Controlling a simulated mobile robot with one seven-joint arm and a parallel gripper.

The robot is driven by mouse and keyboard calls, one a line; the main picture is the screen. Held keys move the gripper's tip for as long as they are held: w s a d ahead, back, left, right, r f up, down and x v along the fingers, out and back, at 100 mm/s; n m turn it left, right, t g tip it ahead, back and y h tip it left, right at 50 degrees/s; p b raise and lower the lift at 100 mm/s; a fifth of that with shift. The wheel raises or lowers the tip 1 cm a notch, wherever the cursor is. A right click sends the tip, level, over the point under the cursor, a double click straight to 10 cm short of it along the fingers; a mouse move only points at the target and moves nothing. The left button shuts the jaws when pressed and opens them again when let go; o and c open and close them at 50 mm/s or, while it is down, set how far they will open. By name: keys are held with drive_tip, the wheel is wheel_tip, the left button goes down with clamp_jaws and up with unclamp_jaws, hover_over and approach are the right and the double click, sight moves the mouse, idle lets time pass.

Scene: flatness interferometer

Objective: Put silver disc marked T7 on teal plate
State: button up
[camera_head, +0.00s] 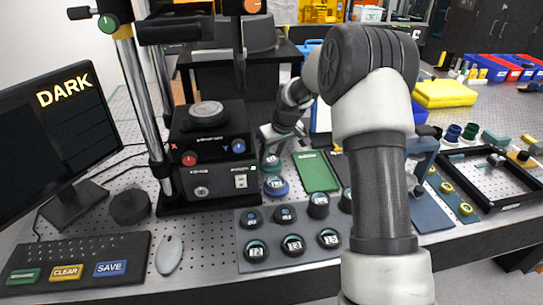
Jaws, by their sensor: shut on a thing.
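My gripper (271,150) is low between the black instrument and the green tray, partly hidden by my own wrist. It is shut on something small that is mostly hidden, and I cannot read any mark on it. A round teal plate (272,168) lies right below the fingers; I cannot tell whether the held thing touches it. A blue round plate (276,193) in front of it carries a small disc with a light label. I cannot make out T7 on any disc.
A grey rack (243,270) of dark, labelled round pieces stands in front, partly hidden by my arm. The black instrument (205,150) with a round silver part on top is close left of my gripper. A green tray (316,172) lies to the right. A mouse (169,254) and keyboard (75,263) are front left.

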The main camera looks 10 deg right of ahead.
drive_tip(key=shift+f, duration=0.2)
drive_tip(key=shift+f, duration=0.1)
drive_tip(key=o, duration=1.1)
